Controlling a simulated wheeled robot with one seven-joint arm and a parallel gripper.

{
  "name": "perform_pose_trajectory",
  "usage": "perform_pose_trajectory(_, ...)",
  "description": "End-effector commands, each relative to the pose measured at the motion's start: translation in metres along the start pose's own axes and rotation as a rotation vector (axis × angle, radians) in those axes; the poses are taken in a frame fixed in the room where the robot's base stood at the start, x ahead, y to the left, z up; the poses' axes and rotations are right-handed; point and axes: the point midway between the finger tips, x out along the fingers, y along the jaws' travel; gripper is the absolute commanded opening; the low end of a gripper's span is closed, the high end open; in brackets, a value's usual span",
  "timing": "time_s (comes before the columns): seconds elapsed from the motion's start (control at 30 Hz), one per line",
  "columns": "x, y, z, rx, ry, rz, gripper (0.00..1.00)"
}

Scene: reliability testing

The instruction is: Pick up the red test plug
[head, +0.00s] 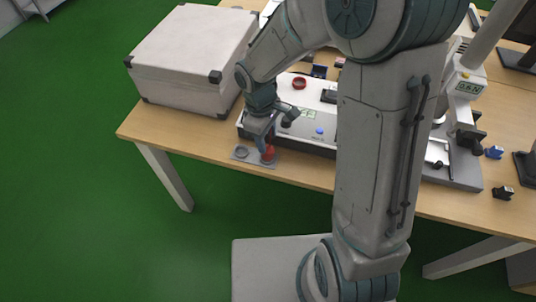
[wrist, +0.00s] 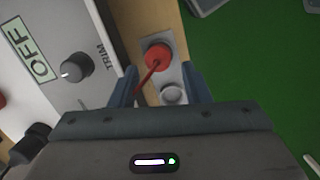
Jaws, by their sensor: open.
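The red test plug (head: 268,153) stands on a small grey holder plate (head: 240,156) near the table's front edge. In the wrist view the red plug (wrist: 158,57) shows from above, with a thin red lead running from it toward the lower left. The plate (wrist: 148,42) also bears an empty-looking round grey socket (wrist: 172,95). My gripper (head: 263,136) is right over the plug. In the wrist view its two blue-grey fingers (wrist: 160,84) are apart, with the plug seen between and just beyond them. Contact between fingers and plug cannot be told.
A white instrument box (head: 310,128) with knobs and an OFF label (wrist: 33,50) stands close beside the plate. A large grey case (head: 190,60) stands on the left of the wooden table (head: 200,146). A microscope-like device (head: 465,90) is at the right.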

Motion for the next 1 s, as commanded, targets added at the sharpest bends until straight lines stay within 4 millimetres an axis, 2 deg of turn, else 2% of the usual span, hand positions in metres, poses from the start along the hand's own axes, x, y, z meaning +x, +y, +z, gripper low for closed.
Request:
perform_pose_trajectory(0.23, 0.019, 0.0, -0.001, -0.001, -0.003, -0.003, 0.43)
perform_pose_trajectory(0.5, 0.055, 0.002, -0.003, 0.0, -0.002, -0.002, 0.43)
perform_pose_trajectory(0.8, 0.06, 0.002, -0.004, 0.001, 0.001, 0.0, 0.43)
perform_pose_trajectory(0.83, 0.06, 0.002, -0.004, 0.001, 0.001, 0.0, 0.37)
perform_pose_trajectory(0.93, 0.06, 0.002, -0.003, 0.001, 0.001, 0.0, 0.1)
perform_pose_trajectory(1.0, 0.06, 0.002, -0.003, 0.001, 0.001, 0.0, 0.07)
